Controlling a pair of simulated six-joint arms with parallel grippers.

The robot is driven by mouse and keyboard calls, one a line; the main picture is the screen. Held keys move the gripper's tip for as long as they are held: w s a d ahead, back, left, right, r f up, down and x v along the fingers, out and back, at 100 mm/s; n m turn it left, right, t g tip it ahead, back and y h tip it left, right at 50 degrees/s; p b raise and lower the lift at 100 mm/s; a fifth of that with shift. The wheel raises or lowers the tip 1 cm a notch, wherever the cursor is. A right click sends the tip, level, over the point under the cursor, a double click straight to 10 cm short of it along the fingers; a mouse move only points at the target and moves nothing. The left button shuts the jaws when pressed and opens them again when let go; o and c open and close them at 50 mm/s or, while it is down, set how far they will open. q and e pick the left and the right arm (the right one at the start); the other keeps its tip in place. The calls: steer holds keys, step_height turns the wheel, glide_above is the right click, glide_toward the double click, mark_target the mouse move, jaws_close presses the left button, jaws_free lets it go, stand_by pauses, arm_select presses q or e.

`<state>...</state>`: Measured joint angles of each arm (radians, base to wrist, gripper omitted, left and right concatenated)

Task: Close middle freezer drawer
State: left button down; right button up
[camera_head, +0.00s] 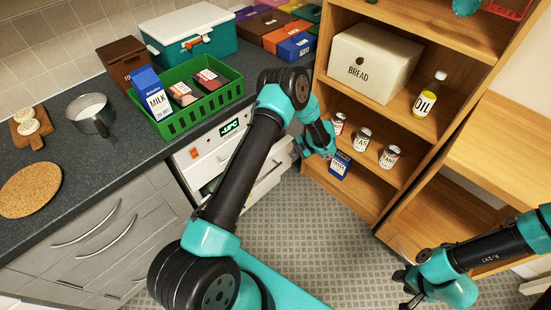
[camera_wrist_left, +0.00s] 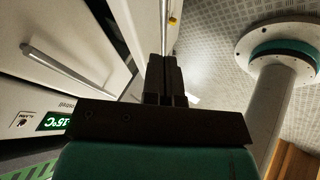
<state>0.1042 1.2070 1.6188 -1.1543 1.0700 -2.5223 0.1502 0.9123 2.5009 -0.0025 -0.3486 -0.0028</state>
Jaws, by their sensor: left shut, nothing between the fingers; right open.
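The white freezer (camera_head: 208,147) stands under the dark counter, with a green lit display in the head view. A pale drawer (camera_head: 270,168) juts out from its front, partly hidden behind my left arm; I cannot tell for certain which drawer it is. In the left wrist view, the freezer front with a bar handle (camera_wrist_left: 68,72) and display fills the left side. My left gripper (camera_head: 304,150) is shut and empty, near the outer end of the jutting drawer; its fingers (camera_wrist_left: 165,75) point along a pale panel edge. My right gripper (camera_head: 405,289) is open and empty at the lower right.
A green basket (camera_head: 200,118) with a milk carton sits on the counter (camera_head: 95,150). A wooden shelf (camera_head: 350,187) with jars, a bread box (camera_head: 370,62) and oil stands right of my left gripper. Patterned floor (camera_head: 320,235) is open between my arms.

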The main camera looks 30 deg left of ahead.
mark_target(280, 163)
arm_select(q)
steer(key=x, duration=1)
steer(key=shift+a+f, duration=0.15)
steer(key=shift+w+a, duration=0.15)
steer(key=shift+a, duration=0.45)
steer(key=shift+w+a, duration=0.15)
steer(key=shift+a, duration=0.45)
steer(key=shift+w+a, duration=0.15)
steer(key=shift+a, duration=0.45)
steer(key=shift+a, duration=0.1)
